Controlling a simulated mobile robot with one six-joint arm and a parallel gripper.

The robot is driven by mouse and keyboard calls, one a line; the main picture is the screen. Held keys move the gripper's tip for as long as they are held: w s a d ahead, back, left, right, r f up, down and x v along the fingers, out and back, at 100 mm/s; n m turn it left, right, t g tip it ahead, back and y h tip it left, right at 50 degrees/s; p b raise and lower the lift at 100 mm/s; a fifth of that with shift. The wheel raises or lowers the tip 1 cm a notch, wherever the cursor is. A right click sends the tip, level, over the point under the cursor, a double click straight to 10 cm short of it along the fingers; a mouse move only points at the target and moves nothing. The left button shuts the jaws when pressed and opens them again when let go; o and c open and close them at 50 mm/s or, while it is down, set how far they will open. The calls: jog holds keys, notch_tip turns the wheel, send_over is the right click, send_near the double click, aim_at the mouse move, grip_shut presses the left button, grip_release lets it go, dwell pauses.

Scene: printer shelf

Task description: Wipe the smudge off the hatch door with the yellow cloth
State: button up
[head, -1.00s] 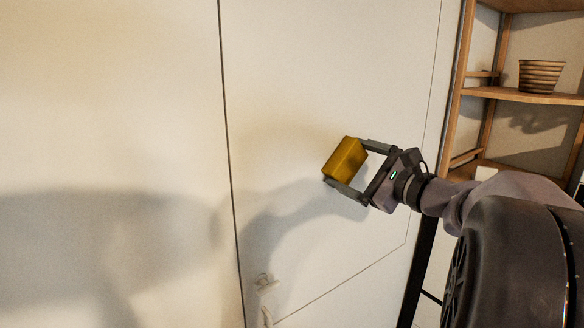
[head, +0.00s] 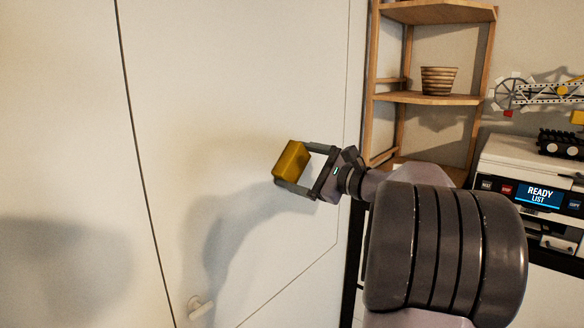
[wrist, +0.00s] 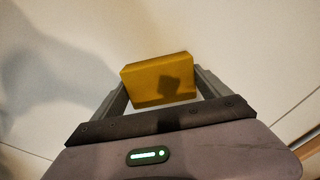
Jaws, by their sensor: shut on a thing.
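My gripper (head: 293,168) is shut on the yellow cloth (head: 290,159), which looks like a thick folded block. The cloth also shows between the fingers in the wrist view (wrist: 158,80). Both are in front of the white hatch door (head: 230,90), near its right side. I cannot tell whether the cloth touches the door. I see no clear smudge on the door; shadows of my arm and gripper fall on it and may hide one.
A small door handle (head: 200,307) sticks out low on the door. To the right stands a wooden corner shelf (head: 430,99) with a striped pot (head: 438,80). Further right is a printer (head: 530,190) with a lit screen. The door's upper left is clear.

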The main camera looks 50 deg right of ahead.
aim_at(286, 171)
jog(key=shift+s+a+f+b, duration=0.1)
jog(key=shift+a+f+b, duration=0.05)
jog(key=shift+a+b, duration=1.2)
jog(key=shift+a, duration=0.75)
jog(key=shift+a+b, duration=0.45)
jog(key=shift+a, duration=0.1)
jog(key=shift+s+a+r+b, duration=0.15)
jog(key=shift+a+b, duration=0.5)
jog(key=shift+a, duration=0.95)
jog(key=shift+s+a+r+b, duration=0.15)
jog(key=shift+a+b, duration=0.45)
jog(key=shift+a, duration=1)
jog(key=shift+d+f, duration=0.1)
jog(key=shift+d, duration=0.05)
jog(key=shift+s+d, duration=0.1)
jog(key=shift+s, duration=0.1)
jog(key=s+b, duration=0.1)
jog(key=s, duration=0.4)
jog(key=shift+s+d+b, duration=0.2)
jog(key=shift+s+b, duration=0.1)
jog(key=shift+b, duration=0.1)
